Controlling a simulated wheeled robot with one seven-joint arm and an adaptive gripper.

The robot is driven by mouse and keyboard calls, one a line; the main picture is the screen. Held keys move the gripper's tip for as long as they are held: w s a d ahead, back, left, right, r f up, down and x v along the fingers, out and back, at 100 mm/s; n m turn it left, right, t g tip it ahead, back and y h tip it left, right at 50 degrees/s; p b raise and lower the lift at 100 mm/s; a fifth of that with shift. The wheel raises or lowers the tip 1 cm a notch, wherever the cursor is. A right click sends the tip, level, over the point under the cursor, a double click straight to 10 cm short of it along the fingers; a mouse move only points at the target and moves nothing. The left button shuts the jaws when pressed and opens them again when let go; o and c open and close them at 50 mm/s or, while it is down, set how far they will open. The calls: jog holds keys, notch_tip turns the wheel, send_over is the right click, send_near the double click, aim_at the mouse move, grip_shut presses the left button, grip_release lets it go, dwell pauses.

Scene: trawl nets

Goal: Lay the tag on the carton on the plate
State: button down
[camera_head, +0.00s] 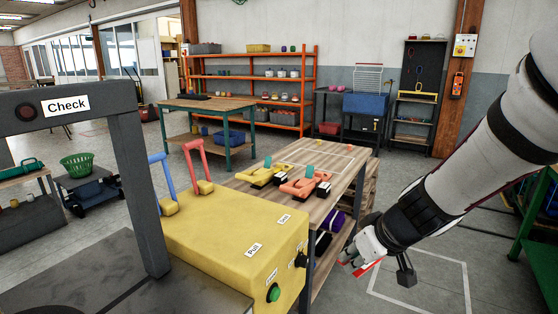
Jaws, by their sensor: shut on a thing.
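My gripper (360,264) hangs at the right of centre, just past the right edge of the wooden bench. It is shut on a small red thing (371,265), mostly hidden by the fingers. I cannot tell whether this is the tag. I cannot make out a carton for certain. A flat dark grey surface (95,268) lies under the grey "Check" frame (130,150) at the left, well apart from my gripper. I cannot tell whether it is the plate.
A yellow box (225,245) with a blue and a red lever and a green button stands left of my gripper. The wooden bench (325,158) behind it holds yellow and orange clamp-like devices. Marked floor (425,290) below my gripper looks clear.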

aim_at(364, 268)
jog(key=d, duration=0.1)
jog(key=w+d+m, duration=0.1)
jog(key=d, duration=0.1)
jog(key=shift+w+d+r+m+h, duration=0.2)
jog(key=shift+r+m+h, duration=0.1)
jog(key=shift+h, duration=0.1)
jog(key=r+p, duration=0.1)
jog(key=p, duration=0.1)
jog(key=a+p, duration=0.1)
jog(key=p, duration=0.1)
jog(key=shift+s+r+m+h, duration=0.15)
jog(key=shift+r+m+h, duration=0.15)
jog(key=shift+r+m, duration=0.1)
jog(key=r+p, duration=0.1)
jog(key=p, duration=0.2)
jog(key=shift+s+m, duration=0.15)
jog(key=shift+m, duration=0.15)
jog(key=p, duration=0.1)
jog(key=r+p, duration=0.1)
jog(key=p, duration=0.1)
jog(key=shift+s+m+h, duration=0.3)
jog(key=shift+m+h, duration=0.1)
jog(key=s+d+r+m+p, duration=0.1)
jog(key=p, duration=0.3)
jog(key=shift+s+t+h, duration=0.15)
jog(key=shift+t+h, duration=0.15)
